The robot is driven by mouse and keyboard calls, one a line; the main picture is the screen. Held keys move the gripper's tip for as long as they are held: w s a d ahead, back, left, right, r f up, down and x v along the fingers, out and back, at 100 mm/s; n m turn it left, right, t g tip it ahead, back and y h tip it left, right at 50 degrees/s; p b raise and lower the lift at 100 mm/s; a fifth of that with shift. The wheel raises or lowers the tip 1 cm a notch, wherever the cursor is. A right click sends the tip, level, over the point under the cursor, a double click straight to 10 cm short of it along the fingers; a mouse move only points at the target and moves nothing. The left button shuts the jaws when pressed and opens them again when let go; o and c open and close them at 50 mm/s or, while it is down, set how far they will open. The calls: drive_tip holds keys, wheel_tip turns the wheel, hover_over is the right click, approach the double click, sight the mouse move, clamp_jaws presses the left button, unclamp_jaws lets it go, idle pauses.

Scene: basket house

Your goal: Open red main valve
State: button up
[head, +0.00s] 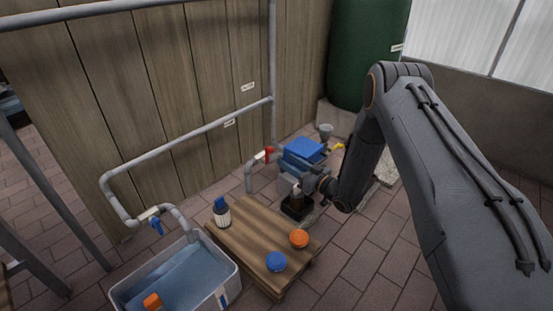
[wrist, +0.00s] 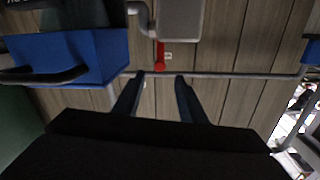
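The red valve handle (head: 268,154) sits on a grey pipe beside the wooden wall, just left of the blue-lidded unit, in the head view. In the wrist view, which looks upside down, the red handle (wrist: 160,55) shows just beyond and slightly left of the middle of my fingertips. My gripper (wrist: 161,77) has its two fingers apart with nothing between them. It appears apart from the handle, though the exact distance cannot be told. In the head view my arm's end is low beside the blue unit, and the fingers are not clear there.
The blue unit (head: 305,149) stands close to the valve. A wooden table (head: 240,239) holds a bottle (head: 221,213), an orange lid (head: 299,238) and a blue lid (head: 276,262).

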sight(272, 151)
drive_tip(key=b+x, duration=0.3)
drive_tip(key=x, duration=0.4)
clamp_jaws()
